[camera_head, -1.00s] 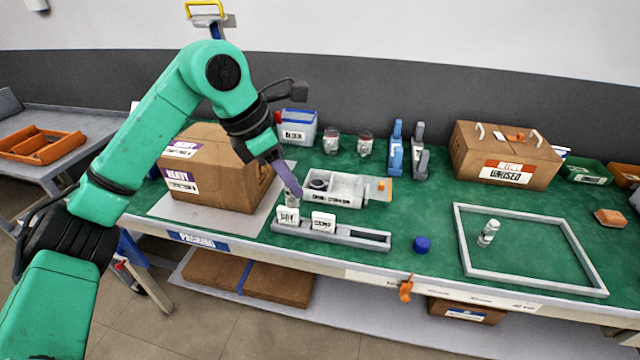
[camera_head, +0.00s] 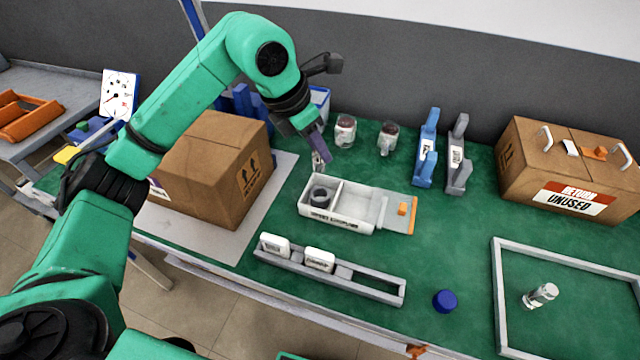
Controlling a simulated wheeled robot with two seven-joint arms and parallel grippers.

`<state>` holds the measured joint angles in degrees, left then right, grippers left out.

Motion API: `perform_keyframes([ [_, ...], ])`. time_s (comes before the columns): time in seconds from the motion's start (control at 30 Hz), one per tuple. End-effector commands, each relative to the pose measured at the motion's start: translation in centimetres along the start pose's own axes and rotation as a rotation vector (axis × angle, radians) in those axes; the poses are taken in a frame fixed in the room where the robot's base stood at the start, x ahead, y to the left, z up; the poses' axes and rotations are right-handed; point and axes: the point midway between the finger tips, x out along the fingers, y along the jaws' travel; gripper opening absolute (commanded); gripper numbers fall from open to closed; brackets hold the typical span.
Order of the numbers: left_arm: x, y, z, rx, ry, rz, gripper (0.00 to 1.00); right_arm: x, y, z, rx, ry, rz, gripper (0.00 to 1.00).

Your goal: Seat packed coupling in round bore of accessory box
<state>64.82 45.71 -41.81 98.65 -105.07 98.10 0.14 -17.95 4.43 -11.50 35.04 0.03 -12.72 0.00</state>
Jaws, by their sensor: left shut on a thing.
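The accessory box (camera_head: 352,221) is a pale grey open tray in the middle of the green bench. A dark ring marks the round bore (camera_head: 321,196) in its left compartment. An orange piece (camera_head: 402,209) sits at its right end. My left gripper (camera_head: 318,160) is just above and behind the box's left end, pointing down. It is shut on a small greyish-metal piece (camera_head: 318,167), seemingly the coupling, held above the box and apart from the bore. The fingers partly hide the piece. My right gripper is not in view.
A grey rack with white blocks (camera_head: 372,285) lies in front of the box. A cardboard carton (camera_head: 205,165) stands left. Jars (camera_head: 345,131) and blue and grey stands (camera_head: 427,150) are behind. A blue cap (camera_head: 445,300), a framed area holding a fitting (camera_head: 540,296) and a RETURN UNUSED carton (camera_head: 570,170) are right.

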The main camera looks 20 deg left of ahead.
Motion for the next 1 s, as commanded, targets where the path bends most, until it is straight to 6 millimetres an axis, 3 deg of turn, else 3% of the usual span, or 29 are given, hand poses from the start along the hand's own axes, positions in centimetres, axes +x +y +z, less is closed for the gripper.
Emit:
perform_keyframes([
  [0.1,3.7,-0.1,-1.6,-0.001,0.006,-0.003,0.0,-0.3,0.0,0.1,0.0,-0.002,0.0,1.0],
  [0.2,5.8,-0.1,-2.5,-0.001,0.002,-0.003,0.0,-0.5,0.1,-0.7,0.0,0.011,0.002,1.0],
  [0.33,7.5,0.0,-3.2,0.0,0.002,-0.001,0.0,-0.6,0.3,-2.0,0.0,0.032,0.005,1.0],
  [0.5,10.2,0.0,-4.3,-0.001,0.001,-0.001,0.0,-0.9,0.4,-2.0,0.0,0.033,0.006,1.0],
  [0.9,11.1,0.0,-4.6,0.001,-0.001,0.0,0.0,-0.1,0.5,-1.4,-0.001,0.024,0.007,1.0],
  [0.93,11.1,0.0,-4.6,0.001,0.0,0.0,0.36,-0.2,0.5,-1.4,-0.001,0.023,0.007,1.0],
  [0.97,11.0,0.0,-4.6,0.001,0.001,0.0,0.44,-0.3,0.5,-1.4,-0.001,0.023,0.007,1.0],
  [1.0,11.0,0.0,-4.6,0.001,0.002,0.0,0.44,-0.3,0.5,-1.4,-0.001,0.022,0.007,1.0],
])
